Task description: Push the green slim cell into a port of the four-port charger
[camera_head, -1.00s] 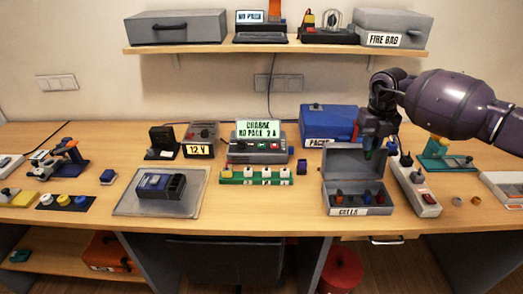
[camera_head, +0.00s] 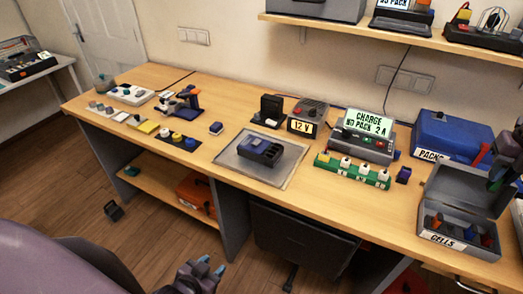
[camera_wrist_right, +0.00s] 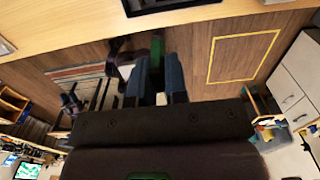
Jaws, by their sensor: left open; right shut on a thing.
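My right gripper (camera_wrist_right: 158,78) is shut on the green slim cell (camera_wrist_right: 157,46), which shows between its blue fingertips in the right wrist view. In the head view that gripper (camera_head: 503,172) is at the right edge, by the open grey cells box (camera_head: 462,240), partly cut off. A grey charger (camera_head: 362,150) with a lit "CHARGE NO PACK 2 A" sign stands on the bench. A green strip (camera_head: 350,175) with one yellow and several white blocks lies in front of it; I cannot tell which is the four-port charger. My left gripper (camera_head: 207,272) is open and empty, low in front of the bench.
A blue-black pack (camera_head: 260,150) lies on a grey mat (camera_head: 240,172). A blue case (camera_head: 450,137) stands behind the cells box. A small purple block (camera_head: 403,175) is right of the green strip. A shelf (camera_head: 400,37) hangs above. Bare bench lies in front of the green strip.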

